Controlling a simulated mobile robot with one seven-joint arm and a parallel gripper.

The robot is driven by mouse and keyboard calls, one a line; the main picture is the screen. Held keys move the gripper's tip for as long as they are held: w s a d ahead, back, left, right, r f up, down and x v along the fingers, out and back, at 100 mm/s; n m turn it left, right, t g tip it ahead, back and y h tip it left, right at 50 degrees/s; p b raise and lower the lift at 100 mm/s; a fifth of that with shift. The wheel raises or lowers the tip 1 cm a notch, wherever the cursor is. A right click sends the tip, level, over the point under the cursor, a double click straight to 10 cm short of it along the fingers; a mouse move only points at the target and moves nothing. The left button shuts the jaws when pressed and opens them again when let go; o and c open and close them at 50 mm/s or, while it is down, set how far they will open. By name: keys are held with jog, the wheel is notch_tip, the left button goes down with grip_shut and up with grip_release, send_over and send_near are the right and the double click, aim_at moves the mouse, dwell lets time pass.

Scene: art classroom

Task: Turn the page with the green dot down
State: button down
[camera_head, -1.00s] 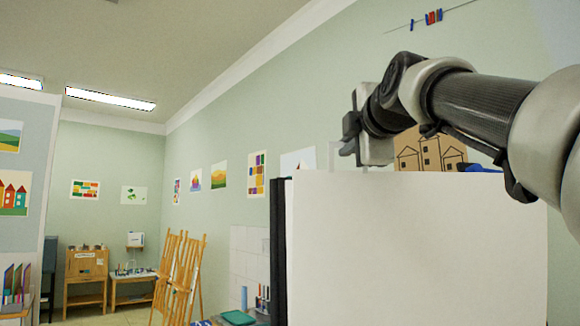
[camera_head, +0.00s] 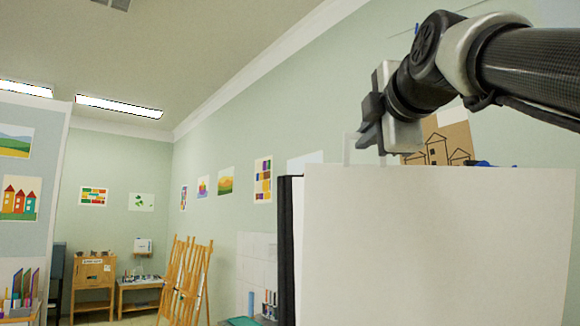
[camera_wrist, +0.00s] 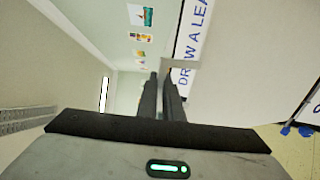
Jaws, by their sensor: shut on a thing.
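A large blank white page (camera_head: 430,245) stands upright in the head view and fills the lower right. Its left side is beside a dark upright edge (camera_head: 286,250). My gripper (camera_head: 370,130) is at the page's top left, with a pale loop-shaped piece (camera_head: 349,150) at its fingers, rising by the page's top edge. In the wrist view my gripper (camera_wrist: 160,95) has its dark fingers close together, shut on the page's edge area. A white sheet with blue letters "DRAW A LEA" (camera_wrist: 195,35) shows right of the fingers. No green dot on a page is visible.
Behind the page is a brown picture of houses (camera_head: 440,145) on the wall. Wooden easels (camera_head: 185,280) and a small cabinet (camera_head: 94,280) stand at the back left. A partition with pictures (camera_head: 40,150) is at the far left.

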jog(key=shift+f, duration=0.2)
jog(key=s+f+b, duration=0.3)
jog(key=s+b, duration=0.1)
jog(key=s, duration=0.4)
jog(key=shift+s+d+b, duration=0.3)
jog(key=shift+d+b, duration=0.05)
jog(key=shift+b, duration=0.05)
jog(key=s+f+b, duration=0.4)
jog(key=s+b, duration=0.1)
jog(key=s, duration=0.3)
jog(key=shift+d+f, duration=0.35)
jog(key=shift+f, duration=0.05)
jog(key=shift+w, duration=0.1)
jog(key=s+f+b, duration=0.6)
jog(key=s, duration=0.1)
jog(key=shift+d, duration=0.3)
dwell(0.5)
